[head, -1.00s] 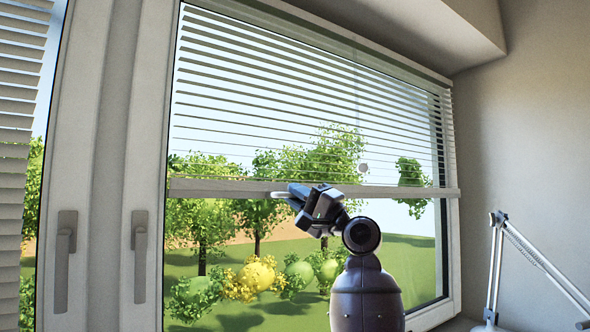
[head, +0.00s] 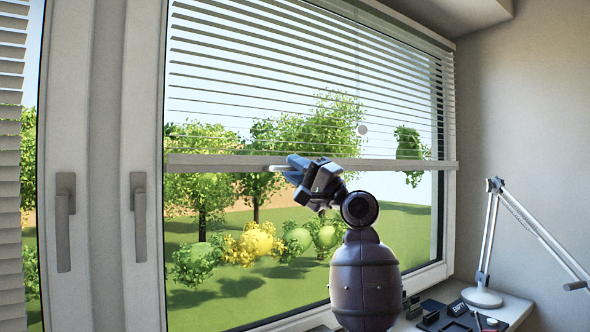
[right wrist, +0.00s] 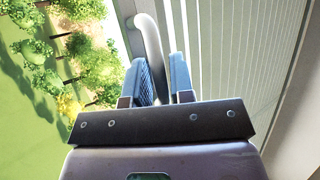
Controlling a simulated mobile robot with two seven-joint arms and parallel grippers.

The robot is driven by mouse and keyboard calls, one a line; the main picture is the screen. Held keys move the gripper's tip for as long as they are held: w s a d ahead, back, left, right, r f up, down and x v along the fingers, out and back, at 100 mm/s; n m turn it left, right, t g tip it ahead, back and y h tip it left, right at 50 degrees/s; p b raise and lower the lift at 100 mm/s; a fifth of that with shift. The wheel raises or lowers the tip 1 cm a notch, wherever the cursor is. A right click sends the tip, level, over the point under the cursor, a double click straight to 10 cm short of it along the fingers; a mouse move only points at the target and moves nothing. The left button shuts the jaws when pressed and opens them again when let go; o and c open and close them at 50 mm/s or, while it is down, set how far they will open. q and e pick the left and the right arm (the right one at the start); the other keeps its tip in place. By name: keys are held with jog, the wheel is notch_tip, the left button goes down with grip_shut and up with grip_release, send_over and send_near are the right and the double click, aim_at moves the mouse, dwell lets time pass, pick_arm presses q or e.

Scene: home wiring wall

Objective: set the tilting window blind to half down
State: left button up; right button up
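The tilting window blind (head: 300,90) hangs with spread slats over the upper part of the right window pane. Its bottom rail (head: 400,164) lies near mid-pane, with open view below it. A pale curved handle (right wrist: 150,42) on the blind reaches between the fingers of my right gripper (right wrist: 163,80) in the right wrist view. My left gripper is not in view.
Two grey window handles (head: 65,222) (head: 138,217) are on the frames at left. Another blind (head: 10,130) hangs at the far left. A desk lamp (head: 484,298) and small dark items (head: 455,308) stand on the surface at lower right.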

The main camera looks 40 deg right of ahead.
jog(key=v, duration=1)
jog(key=shift+s+f, duration=0.2)
jog(key=shift+s, duration=0.1)
jog(key=shift+d, duration=0.15)
